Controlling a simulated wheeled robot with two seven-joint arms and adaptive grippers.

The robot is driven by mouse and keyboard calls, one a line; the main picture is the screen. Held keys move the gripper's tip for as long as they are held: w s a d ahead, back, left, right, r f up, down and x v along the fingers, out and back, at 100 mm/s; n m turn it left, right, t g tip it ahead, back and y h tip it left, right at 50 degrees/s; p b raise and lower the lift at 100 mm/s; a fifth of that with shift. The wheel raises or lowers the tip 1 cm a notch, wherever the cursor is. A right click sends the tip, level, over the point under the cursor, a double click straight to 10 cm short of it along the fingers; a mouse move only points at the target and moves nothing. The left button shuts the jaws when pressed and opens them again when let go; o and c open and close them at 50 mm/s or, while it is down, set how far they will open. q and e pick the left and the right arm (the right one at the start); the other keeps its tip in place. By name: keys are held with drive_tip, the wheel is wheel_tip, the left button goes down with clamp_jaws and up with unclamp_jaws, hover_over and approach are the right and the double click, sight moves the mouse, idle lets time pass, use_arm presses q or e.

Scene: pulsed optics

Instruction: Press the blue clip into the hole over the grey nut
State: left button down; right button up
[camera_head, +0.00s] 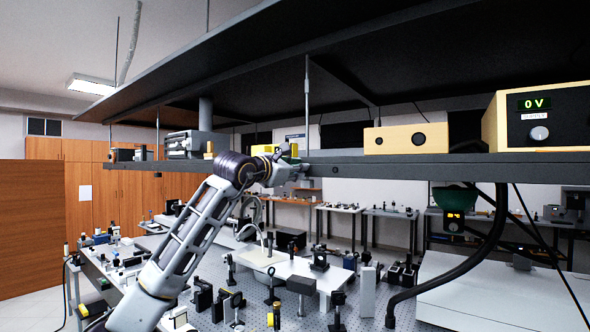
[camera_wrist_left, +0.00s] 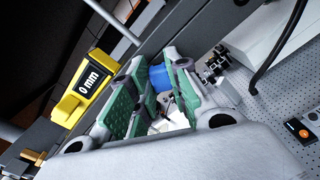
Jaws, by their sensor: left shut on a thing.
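My left gripper (camera_head: 290,168) is raised at the front edge of the overhead shelf, right by the yellow device. The clip cannot be made out in the head view. I cannot make out the grey nut or the hole over it in either view. My right gripper is not in view.
A yellow device (camera_wrist_left: 83,88) reading "0 mm" sits on the shelf beside the left gripper. The shelf edge (camera_head: 400,168) runs across at gripper height. Below, the perforated optics table (camera_head: 345,315) carries many mounts. A black hose (camera_head: 455,272) hangs at the right.

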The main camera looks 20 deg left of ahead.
use_arm(q)
drive_tip(key=shift+w, duration=0.15)
drive_tip(key=c, duration=1.7)
unclamp_jaws()
drive_tip(key=o, duration=0.4)
drive_tip(key=shift+w+d, duration=0.1)
drive_tip(key=shift+w, duration=0.05)
drive_tip(key=shift+o, duration=0.2)
drive_tip(key=v, duration=1.2)
